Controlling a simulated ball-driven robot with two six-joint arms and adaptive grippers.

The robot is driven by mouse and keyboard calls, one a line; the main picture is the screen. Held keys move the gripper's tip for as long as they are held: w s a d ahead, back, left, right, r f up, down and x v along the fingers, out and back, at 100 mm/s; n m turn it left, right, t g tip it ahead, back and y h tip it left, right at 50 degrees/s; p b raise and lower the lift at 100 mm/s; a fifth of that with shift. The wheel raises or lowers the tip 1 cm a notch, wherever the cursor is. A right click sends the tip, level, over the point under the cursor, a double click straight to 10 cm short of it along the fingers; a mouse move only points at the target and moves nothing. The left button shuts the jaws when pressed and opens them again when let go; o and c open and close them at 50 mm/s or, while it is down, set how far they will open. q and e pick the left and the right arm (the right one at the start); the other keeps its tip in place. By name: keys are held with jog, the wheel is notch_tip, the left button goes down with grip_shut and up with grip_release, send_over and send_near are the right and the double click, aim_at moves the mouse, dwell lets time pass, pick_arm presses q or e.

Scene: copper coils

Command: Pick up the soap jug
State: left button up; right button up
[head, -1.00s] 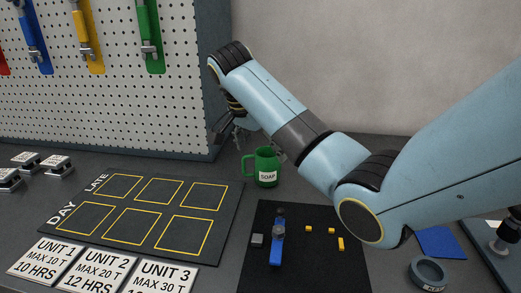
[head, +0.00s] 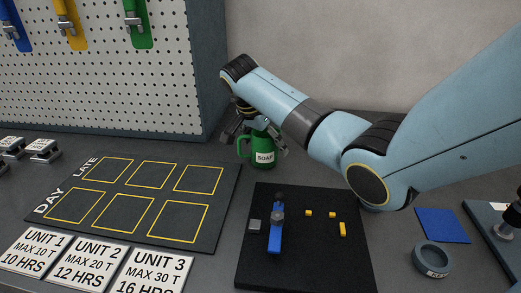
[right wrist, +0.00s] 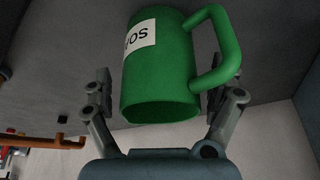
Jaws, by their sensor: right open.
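The soap jug is a green mug-shaped jug (head: 264,154) with a white SOAP label, upright on the grey table behind the black mat. Its handle is on the left in the head view. My right gripper (head: 255,137) is at the jug, partly hidden behind my own wrist and the jug. In the right wrist view the jug (right wrist: 160,75) lies between the two fingers of my open gripper (right wrist: 165,95), with the handle near the right finger. Whether a finger touches it cannot be told. My left gripper is not in view.
A pegboard (head: 110,75) with hanging tools stands at the back left. A DAY/LATE board (head: 230,205) and unit cards (head: 90,263) lie at left. The black mat (head: 300,270) holds a blue tool and small yellow pieces.

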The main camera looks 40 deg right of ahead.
jog(key=shift+d+f, duration=0.15)
jog(key=shift+f, duration=0.2)
jog(key=shift+r, duration=0.1)
jog(key=c, duration=1.4)
jog(key=shift+r, duration=1.05)
jog(key=shift+s+d+r, duration=0.1)
jog(key=shift+d+r, duration=0.05)
jog(key=shift+r, duration=0.45)
jog(key=shift+s+d+r, duration=0.1)
jog(key=shift+d+r, duration=0.05)
jog(key=shift+r, duration=0.45)
jog(key=shift+s+d+r, duration=1.05)
jog(key=shift+s+d, duration=0.05)
jog(key=shift+d, duration=0.3)
jog(key=shift+s+d+r, duration=1.1)
jog(key=shift+s+d, duration=0.05)
jog(key=shift+d, duration=0.3)
jog(key=shift+s+d+r, duration=1.05)
jog(key=shift+s+d, duration=0.05)
jog(key=shift+d, duration=0.3)
